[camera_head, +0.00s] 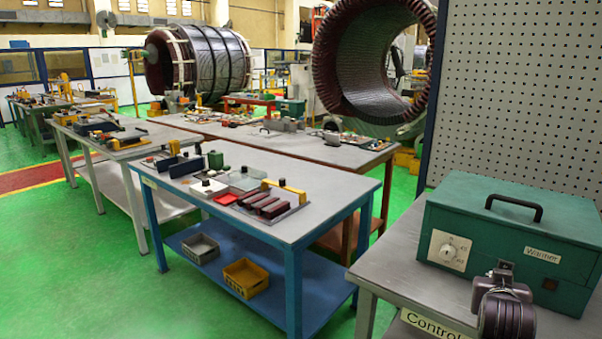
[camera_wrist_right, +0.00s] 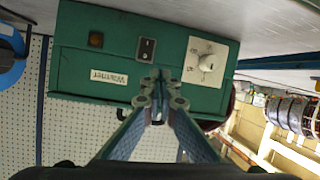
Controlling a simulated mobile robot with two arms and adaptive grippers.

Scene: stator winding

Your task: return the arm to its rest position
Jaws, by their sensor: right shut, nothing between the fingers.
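My right gripper (camera_wrist_right: 157,80) is in the middle of the right wrist view. Its blue-grey fingers come together at the tips, with nothing visible between them. Behind the tips is the green warmer box (camera_wrist_right: 85,65), which appears upside down with its label, switch and white dial. I cannot tell whether the tips touch it. In the head view the warmer (camera_head: 515,225) sits on a grey table at the right, with a black handle on its lid. A dark part of my right arm (camera_head: 505,310) shows in front of it. My left gripper is not in view.
A grey table (camera_head: 385,250) holds the warmer, with a perforated panel (camera_head: 520,90) behind it. A blue-framed workbench (camera_head: 330,185) with blocks and tools stands at the centre. Large stators (camera_head: 200,60) stand at the back. Green floor (camera_head: 90,280) is clear at lower left.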

